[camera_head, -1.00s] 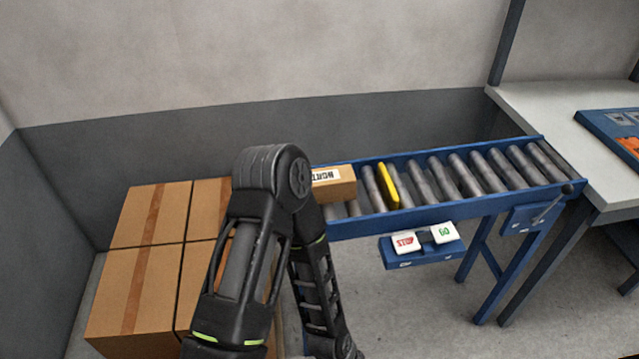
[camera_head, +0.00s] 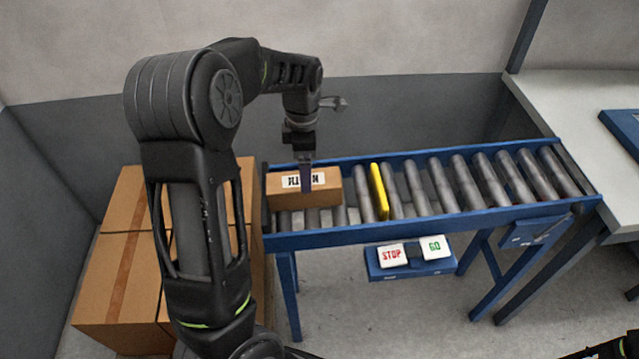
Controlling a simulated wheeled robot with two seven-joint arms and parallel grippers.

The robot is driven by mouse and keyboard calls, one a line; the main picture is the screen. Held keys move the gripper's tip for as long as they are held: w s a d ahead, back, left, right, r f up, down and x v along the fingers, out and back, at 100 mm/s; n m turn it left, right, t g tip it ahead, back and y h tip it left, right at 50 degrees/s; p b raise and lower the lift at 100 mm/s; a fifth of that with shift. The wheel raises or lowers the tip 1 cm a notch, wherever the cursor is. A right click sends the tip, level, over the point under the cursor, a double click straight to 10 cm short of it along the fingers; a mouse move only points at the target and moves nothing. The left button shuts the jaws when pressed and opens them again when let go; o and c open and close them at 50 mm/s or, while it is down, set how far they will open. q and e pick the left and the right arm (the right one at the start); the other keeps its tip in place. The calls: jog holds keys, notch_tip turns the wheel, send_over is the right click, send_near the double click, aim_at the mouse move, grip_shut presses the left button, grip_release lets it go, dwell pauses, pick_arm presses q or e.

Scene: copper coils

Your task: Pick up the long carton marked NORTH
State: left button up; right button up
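A long brown carton (camera_head: 329,191) with a white label lies across the rollers at the left end of the blue conveyor (camera_head: 420,222). The label's black letters are partly covered by a gripper finger, so I cannot read the whole word. My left gripper (camera_head: 306,182) points straight down at the carton, with a dark finger in front of the label. The finger overlaps the carton's near face in the picture; whether it touches, and how far apart the fingers are, I cannot tell.
A yellow bar (camera_head: 378,190) stands across the rollers right of the carton. Below hangs a panel with STOP (camera_head: 392,255) and GO (camera_head: 434,247) buttons. Large cartons (camera_head: 104,270) stand at the left, partly behind my arm. A pale table (camera_head: 570,110) adjoins the conveyor's right end.

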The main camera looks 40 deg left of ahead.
pick_arm(q)
jog(key=shift+s+r, duration=0.35)
jog(key=shift+s, duration=0.15)
jog(key=shift+w+f, duration=0.1)
jog(key=shift+f, duration=1.35)
notch_tip(320, 180, down, 4)
jog(key=shift+p, duration=0.85)
jog(key=shift+f, duration=0.6)
jog(key=shift+c, duration=0.2)
